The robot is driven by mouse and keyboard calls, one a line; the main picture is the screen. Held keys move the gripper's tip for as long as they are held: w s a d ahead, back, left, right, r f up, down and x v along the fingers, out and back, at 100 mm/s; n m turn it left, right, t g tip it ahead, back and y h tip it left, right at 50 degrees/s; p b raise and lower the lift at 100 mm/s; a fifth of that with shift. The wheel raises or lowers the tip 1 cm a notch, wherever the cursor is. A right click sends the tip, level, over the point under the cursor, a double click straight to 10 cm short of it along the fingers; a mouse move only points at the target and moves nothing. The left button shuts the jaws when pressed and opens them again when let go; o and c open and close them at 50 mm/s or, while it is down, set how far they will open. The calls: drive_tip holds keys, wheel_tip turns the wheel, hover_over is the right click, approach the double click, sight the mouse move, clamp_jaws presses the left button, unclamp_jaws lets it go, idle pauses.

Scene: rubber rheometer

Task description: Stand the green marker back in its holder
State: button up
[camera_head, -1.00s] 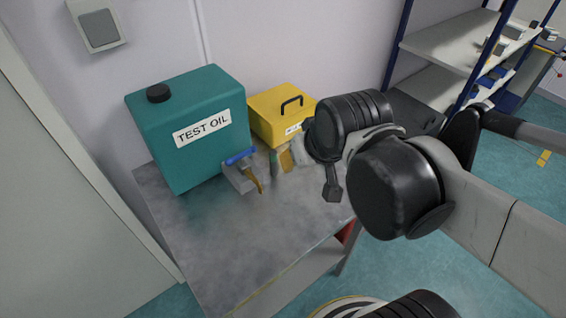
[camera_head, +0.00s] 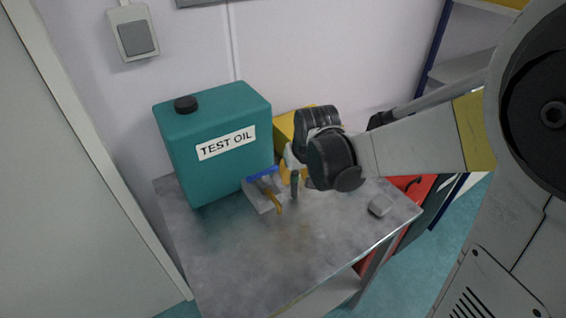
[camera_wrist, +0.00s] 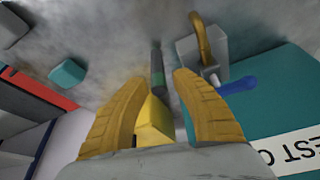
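The green marker (camera_head: 294,185) is a thin dark green cylinder, seemingly upright on the grey table just right of the blue-handled tap. My gripper (camera_head: 293,174) is low over the table beside it, partly hidden by my own wrist. In the wrist view the marker (camera_wrist: 157,68) shows between and just beyond the yellow fingertips (camera_wrist: 160,82). The fingers are apart, with a gap on each side of the marker. A small block (camera_head: 380,205) lies on the right of the table, teal in the wrist view (camera_wrist: 68,73); I cannot tell whether it is the holder.
A teal TEST OIL can (camera_head: 215,150) stands at the back left. Its tap (camera_head: 264,188) with a blue handle is close to the marker. A yellow box (camera_head: 284,127) is behind my gripper. The table's (camera_head: 290,260) front is clear. A red cabinet (camera_head: 408,190) is at right.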

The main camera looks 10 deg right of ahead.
sight(295, 184)
drive_tip(key=b+x, duration=0.2)
drive_tip(key=x, duration=0.3)
drive_tip(key=shift+d+f+b, duration=0.15)
drive_tip(key=shift+b, duration=0.15)
clamp_jaws()
